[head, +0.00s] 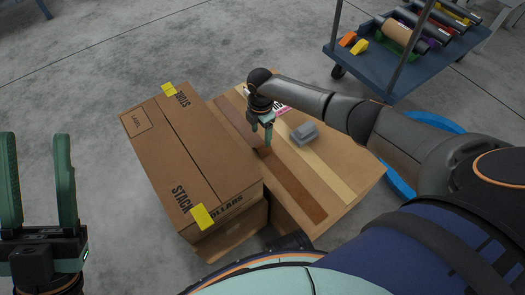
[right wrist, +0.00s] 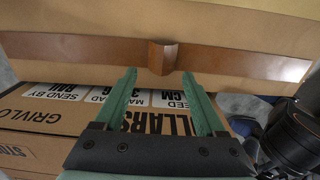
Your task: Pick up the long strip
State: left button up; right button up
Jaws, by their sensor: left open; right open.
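A long brown strip (head: 296,192) lies along the top of a cardboard surface in the head view. In the right wrist view the strip (right wrist: 80,47) runs across the picture, with a raised brown block-like part (right wrist: 162,57) at its middle. My right gripper (head: 261,138) is open above the strip and hides part of it. In the right wrist view its fingertips (right wrist: 159,76) are spread on either side of the raised part, just short of it. I cannot tell whether they touch it. My left gripper (head: 36,138) is open and empty at the far left, away from the strip.
A closed carton (head: 175,150) with yellow tape stands left of the strip, close to my right gripper. A grey block (head: 303,133) sits on the cardboard surface (head: 358,178) right of the strip. A blue cart (head: 385,75) with several parts stands at the top right.

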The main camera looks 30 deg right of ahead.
aim_at(263, 150)
jog(key=f+b, duration=0.1)
jog(key=f, duration=0.1)
jog(key=f+b, duration=0.2)
jog(key=f, duration=0.1)
jog(key=shift+s+d+f, duration=0.1)
jog(key=shift+s+d, duration=0.1)
grip_shut()
dwell(0.4)
